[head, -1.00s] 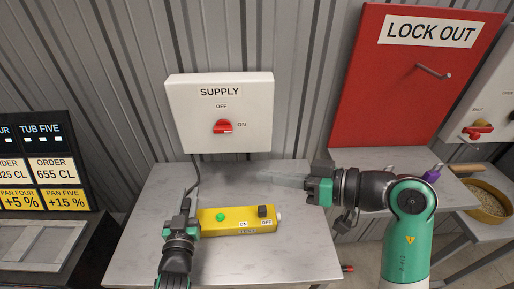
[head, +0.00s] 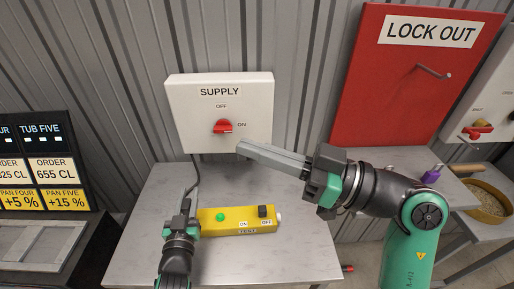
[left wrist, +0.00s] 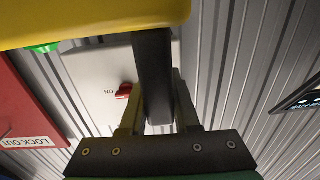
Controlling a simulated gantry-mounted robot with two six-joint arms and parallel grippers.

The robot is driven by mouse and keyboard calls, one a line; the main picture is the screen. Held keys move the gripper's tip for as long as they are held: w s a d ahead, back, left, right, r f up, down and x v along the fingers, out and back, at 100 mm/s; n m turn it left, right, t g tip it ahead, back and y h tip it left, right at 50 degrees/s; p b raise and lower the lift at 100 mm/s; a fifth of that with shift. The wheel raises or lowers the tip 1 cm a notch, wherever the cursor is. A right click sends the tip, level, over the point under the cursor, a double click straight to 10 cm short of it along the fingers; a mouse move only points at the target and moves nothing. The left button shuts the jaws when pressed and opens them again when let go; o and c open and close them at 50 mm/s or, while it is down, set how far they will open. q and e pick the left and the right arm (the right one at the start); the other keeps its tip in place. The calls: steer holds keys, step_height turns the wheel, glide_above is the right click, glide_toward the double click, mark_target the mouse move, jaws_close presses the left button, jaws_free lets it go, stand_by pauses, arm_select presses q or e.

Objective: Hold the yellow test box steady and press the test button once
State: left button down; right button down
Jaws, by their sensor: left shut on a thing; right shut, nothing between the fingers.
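The yellow test box (head: 208,229) lies on the grey table, with a green button (head: 220,217) on its left part, a black button or switch (head: 263,211) on its right part, ON and OFF labels, and a TEST label on its front. My left gripper (head: 185,207) is at the box's left end. In the left wrist view its fingers are shut on a dark bar (left wrist: 154,75) that meets the yellow box (left wrist: 85,22). My right gripper (head: 243,149) is shut and empty, its long grey fingers pointing left above the table's back part, clear of the box.
The white SUPPLY panel (head: 190,120) with a red knob (head: 222,127) is on the wall behind, and a dark cable runs down from it. A red LOCK OUT board (head: 385,100) with a peg stands at right. The table (head: 140,245) is bare around the box.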

stand_by(0.4)
arm_select(q)
steer(key=c, duration=0.6)
jaws_free()
steer(key=shift+o, duration=0.2)
